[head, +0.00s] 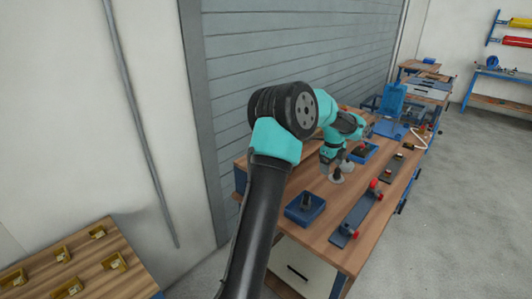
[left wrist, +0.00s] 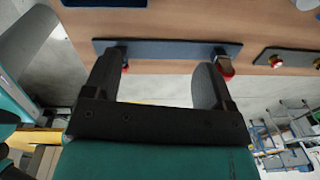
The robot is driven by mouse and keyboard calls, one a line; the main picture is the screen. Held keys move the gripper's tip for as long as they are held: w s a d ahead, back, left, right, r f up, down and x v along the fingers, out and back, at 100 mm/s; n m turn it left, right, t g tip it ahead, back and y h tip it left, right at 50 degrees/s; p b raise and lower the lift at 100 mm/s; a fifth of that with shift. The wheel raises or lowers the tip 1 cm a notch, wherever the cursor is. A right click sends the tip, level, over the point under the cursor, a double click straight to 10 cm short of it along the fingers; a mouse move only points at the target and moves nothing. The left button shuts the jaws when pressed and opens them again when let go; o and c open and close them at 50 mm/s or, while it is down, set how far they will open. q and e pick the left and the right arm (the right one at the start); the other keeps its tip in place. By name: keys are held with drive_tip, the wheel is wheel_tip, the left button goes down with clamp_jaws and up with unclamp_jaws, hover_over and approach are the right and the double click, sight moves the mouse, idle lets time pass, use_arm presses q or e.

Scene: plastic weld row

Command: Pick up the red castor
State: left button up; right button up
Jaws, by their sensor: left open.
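My left gripper (head: 338,172) is open above the bench, left of the plate in the head view. In the left wrist view my left gripper (left wrist: 157,72) has its two fingers spread, with nothing between them. The plate (left wrist: 170,48) runs across beyond the fingertips. One red wheel (left wrist: 226,72) shows beside the right finger, and another (left wrist: 125,68) beside the left fingertip, both partly hidden. My right gripper is not in view.
A blue tray (head: 291,210) with a dark part in it stands on the near bench, left of the plate. Another dark plate (head: 388,172) with red parts lies farther along. A grey shutter wall (head: 290,50) rises behind the bench. Open floor (head: 470,190) lies right.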

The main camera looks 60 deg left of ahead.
use_arm(q)
drive_tip(key=s+a+r+n, duration=0.1)
drive_tip(key=s+a+r, duration=1.6)
drive_tip(key=s+r, duration=0.1)
drive_tip(key=shift+r+g, duration=0.4)
drive_tip(key=shift+r, duration=0.45)
drive_tip(key=shift+a, duration=0.1)
wheel_tip(320, 180, down, 12)
drive_tip(key=shift+w+f, duration=0.1)
drive_tip(key=shift+f, duration=0.05)
drive_tip(key=shift+a+f, duration=0.1)
drive_tip(key=shift+f, duration=2.5)
drive_tip(key=shift+c, duration=0.2)
